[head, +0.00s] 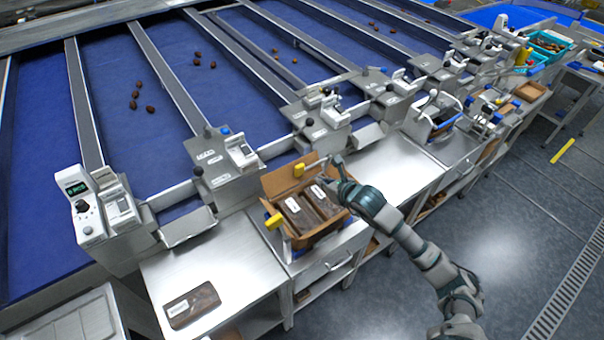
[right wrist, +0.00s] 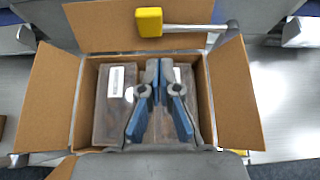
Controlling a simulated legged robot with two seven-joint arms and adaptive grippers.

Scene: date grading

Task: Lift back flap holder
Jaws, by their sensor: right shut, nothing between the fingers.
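The back flap holder is a metal bar with a yellow end (right wrist: 148,22). It lies across the far cardboard flap of an open box (right wrist: 88,100), and its pivot is at the right in the right wrist view. In the head view its yellow end (head: 299,169) shows at the box's back edge. My right gripper (right wrist: 159,80) is shut and empty, above the box opening and on the near side of the holder, apart from it. In the head view the right gripper (head: 333,178) is at the box's right rim. My left gripper is not in view.
Dark packs with white labels (head: 297,212) fill the box. A second yellow-ended holder (head: 273,220) is at the box's left side. A labelled pack (head: 193,304) lies on the steel table at left. Bare steel worktop (head: 395,165) lies right of the box.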

